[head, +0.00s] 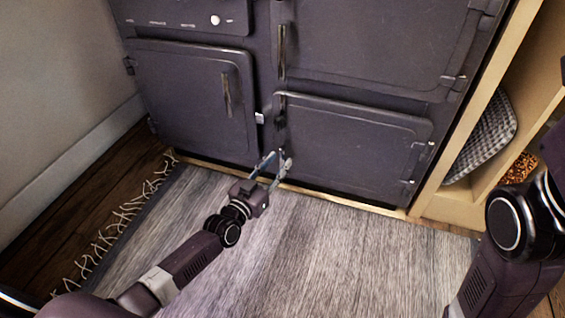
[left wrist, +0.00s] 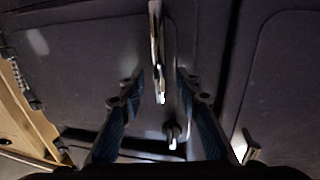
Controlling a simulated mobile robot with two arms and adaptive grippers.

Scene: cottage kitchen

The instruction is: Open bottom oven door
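The dark oven has a lower right door (head: 350,145) and a lower left door (head: 190,95), both looking shut. The lower right door's hinges are on its right side. My left gripper (head: 272,163) is low in front of that door's left edge, with its fingers apart. In the left wrist view my left gripper (left wrist: 160,95) is open, and a slim metal handle (left wrist: 156,45) shows between its fingers. I see no finger touching the handle; the depth between them is unclear. My right gripper is out of view; only my right arm shows at the right edge.
An upper right door (head: 370,40) with its handle (head: 282,50) is above. A wooden shelf unit (head: 450,205) holding a checkered item (head: 485,135) stands to the right. A grey fringed rug (head: 330,250) covers the floor in front. A wall is at the left.

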